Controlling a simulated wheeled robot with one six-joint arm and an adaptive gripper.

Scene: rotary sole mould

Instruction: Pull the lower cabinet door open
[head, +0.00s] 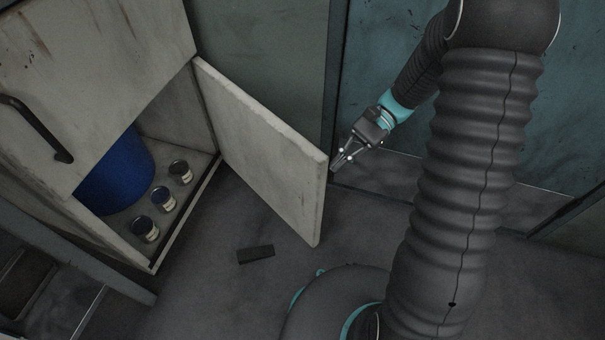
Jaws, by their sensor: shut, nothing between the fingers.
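The lower cabinet door (262,150) is a worn, pale panel. It stands wide open, swung out from the right side of the cabinet (212,192). My gripper (336,166) is shut and empty. In the picture it is just right of the door's free edge, near its upper corner; I cannot tell whether it touches the door. No handle shows on the side of the door that I see.
Inside the cabinet are a blue drum (118,176) and several small jars, one at the front (145,229). A dark block (255,254) lies on the floor (215,285). A bent black handle (38,130) is on the upper panel (95,75). A teal wall (385,60) stands behind my gripper.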

